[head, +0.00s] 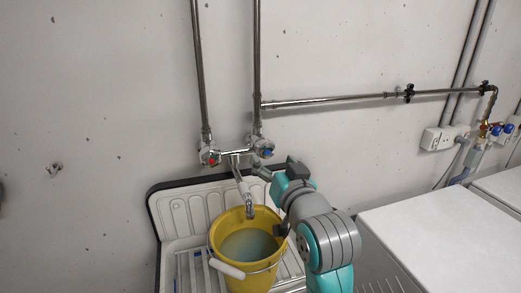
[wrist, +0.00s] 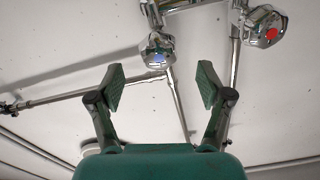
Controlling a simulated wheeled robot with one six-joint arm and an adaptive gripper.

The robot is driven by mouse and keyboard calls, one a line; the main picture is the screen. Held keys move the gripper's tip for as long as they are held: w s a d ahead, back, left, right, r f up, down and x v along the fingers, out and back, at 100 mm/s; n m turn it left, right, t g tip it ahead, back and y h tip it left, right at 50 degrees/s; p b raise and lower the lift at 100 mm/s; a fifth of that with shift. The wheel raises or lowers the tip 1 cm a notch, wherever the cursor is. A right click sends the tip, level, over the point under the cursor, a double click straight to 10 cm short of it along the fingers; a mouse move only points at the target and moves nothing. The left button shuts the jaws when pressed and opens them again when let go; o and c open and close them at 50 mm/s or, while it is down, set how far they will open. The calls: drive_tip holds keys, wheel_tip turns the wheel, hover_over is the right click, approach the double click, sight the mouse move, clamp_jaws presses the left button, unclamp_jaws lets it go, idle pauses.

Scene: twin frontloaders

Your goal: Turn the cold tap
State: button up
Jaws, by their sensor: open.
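The cold tap (head: 263,147) is a chrome knob with a blue mark, on the right side of the wall mixer. It also shows in the wrist view (wrist: 157,52), just beyond the gap between my fingers. My gripper (wrist: 161,78) is open and empty, with its two dark green fingers spread. In the head view my gripper (head: 262,171) is just below and right of the cold tap, and its fingers are partly hidden by the wrist. A gap shows between the fingertips and the knob in the wrist view.
The red-marked hot tap (head: 209,157) is left of the cold one. The spout (head: 249,205) hangs over a yellow bucket (head: 228,243) holding liquid, in a white sink (head: 178,217). Pipes (head: 256,70) run up the wall. A white machine (head: 430,235) stands at right.

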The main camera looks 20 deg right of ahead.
sight(267, 153)
drive_tip(key=w, duration=0.6)
drive_tip(key=shift+w, duration=0.35)
